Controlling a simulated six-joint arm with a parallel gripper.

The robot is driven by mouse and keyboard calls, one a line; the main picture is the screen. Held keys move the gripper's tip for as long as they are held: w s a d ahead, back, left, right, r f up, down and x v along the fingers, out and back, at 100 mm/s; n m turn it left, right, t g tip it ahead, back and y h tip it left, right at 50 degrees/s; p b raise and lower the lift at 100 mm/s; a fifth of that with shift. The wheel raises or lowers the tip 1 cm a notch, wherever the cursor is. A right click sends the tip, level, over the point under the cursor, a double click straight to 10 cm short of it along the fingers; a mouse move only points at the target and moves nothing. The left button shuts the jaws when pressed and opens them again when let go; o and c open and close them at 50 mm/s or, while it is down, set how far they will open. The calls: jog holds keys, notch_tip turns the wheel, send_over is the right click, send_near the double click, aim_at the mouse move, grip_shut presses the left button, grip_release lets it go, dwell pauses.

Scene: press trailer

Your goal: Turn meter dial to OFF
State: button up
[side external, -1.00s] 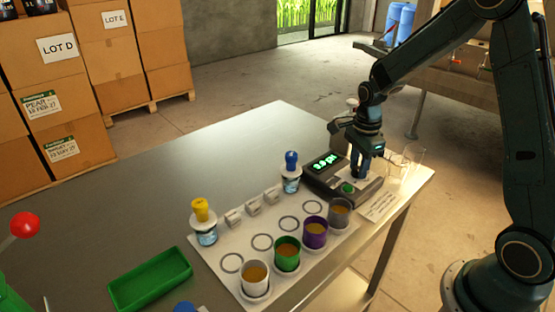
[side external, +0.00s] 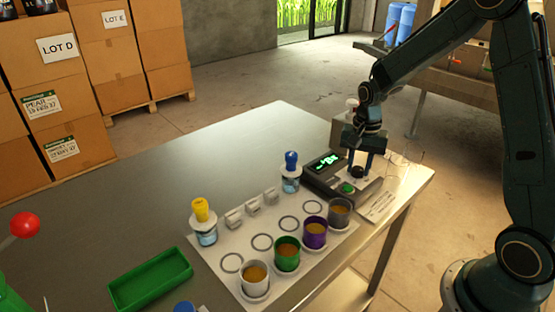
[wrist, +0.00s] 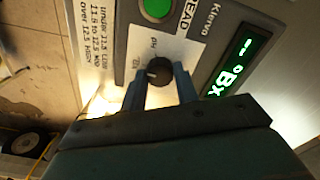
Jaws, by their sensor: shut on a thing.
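The meter (side external: 318,186) is a dark box at the right end of the table, with a lit green display (side external: 327,161). In the wrist view its display (wrist: 230,75) reads dashes and °Bx. The small black dial (wrist: 159,71) has a white mark toward the lower left; pH and °Bx labels are printed beside it, other labels hidden. My gripper (side external: 359,165) points down over the meter. In the wrist view my gripper (wrist: 159,82) has a finger on each side of the dial, shut on it.
A green button (side external: 347,188) sits on the meter near the dial. Several cups of brown liquid, such as the grey cup (side external: 339,212), stand on a white mat. A blue-capped bottle (side external: 291,172) is left of the meter. Clear glassware (side external: 410,165) stands to the right.

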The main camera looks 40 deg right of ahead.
aim_at(358, 169)
jog(key=n, duration=1.2)
jog(key=shift+n, duration=0.3)
dwell(0.3)
jog(key=o, duration=1)
jog(key=shift+r, duration=0.1)
notch_tip(358, 169, up, 14)
jog(key=shift+f, duration=0.15)
